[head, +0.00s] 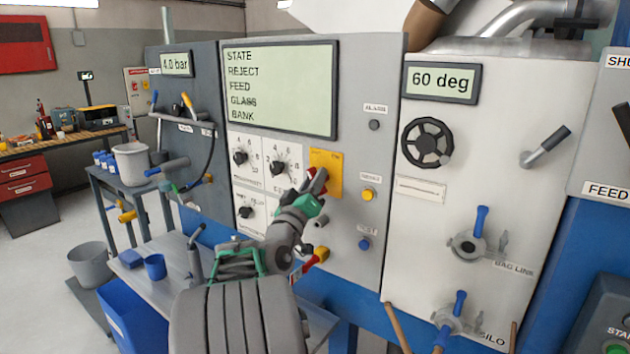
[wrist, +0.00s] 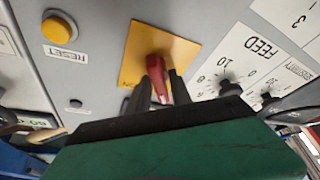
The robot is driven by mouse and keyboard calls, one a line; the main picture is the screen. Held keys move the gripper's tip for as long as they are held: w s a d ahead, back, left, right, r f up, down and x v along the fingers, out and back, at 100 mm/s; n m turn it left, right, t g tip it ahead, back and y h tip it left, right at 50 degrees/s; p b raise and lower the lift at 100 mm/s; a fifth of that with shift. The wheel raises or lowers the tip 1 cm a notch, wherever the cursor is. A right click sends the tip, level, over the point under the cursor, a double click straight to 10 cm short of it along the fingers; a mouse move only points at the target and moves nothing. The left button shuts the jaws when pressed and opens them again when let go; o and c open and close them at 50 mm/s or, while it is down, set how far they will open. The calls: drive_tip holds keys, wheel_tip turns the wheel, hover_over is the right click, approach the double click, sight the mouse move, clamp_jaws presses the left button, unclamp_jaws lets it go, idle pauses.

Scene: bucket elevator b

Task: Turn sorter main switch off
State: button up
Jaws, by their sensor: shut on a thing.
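The main switch is a red handle (wrist: 156,70) on a square yellow plate (head: 333,165) at the middle of the grey panel. The plate also shows in the wrist view (wrist: 180,48), with lettering partly hidden. My gripper (head: 318,184) is at the plate. In the wrist view its two dark fingers (wrist: 158,88) stand either side of the red handle, shut on it. In the head view the fingers and wrist cover most of the handle. The exact angle of the handle is hard to tell. The panel display (head: 282,87) lists STATE, REJECT, FEED, GLASS and BANK.
Black knobs, including the FEED knob (wrist: 228,88), sit beside the plate. A yellow RESET button (head: 369,194) and a blue button (head: 364,244) are to its right. A black handwheel (head: 427,142) is on the white cabinet further right. A metal table (head: 215,275) stands below left.

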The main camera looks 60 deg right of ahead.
clamp_jaws()
drive_tip(key=shift+r, duration=0.1)
drive_tip(key=shift+r+n+p, duration=0.15)
drive_tip(key=shift+n+p, duration=0.35)
drive_tip(key=shift+p, duration=0.15)
drive_tip(key=shift+n+t+y+p, duration=0.3)
drive_tip(key=shift+n+p, duration=0.2)
drive_tip(key=shift+p, duration=0.05)
drive_tip(key=shift+f+n+t, duration=0.25)
drive_tip(key=shift+n+t, duration=0.15)
drive_tip(key=shift+n, duration=0.1)
drive_tip(key=o, duration=0.9)
unclamp_jaws()
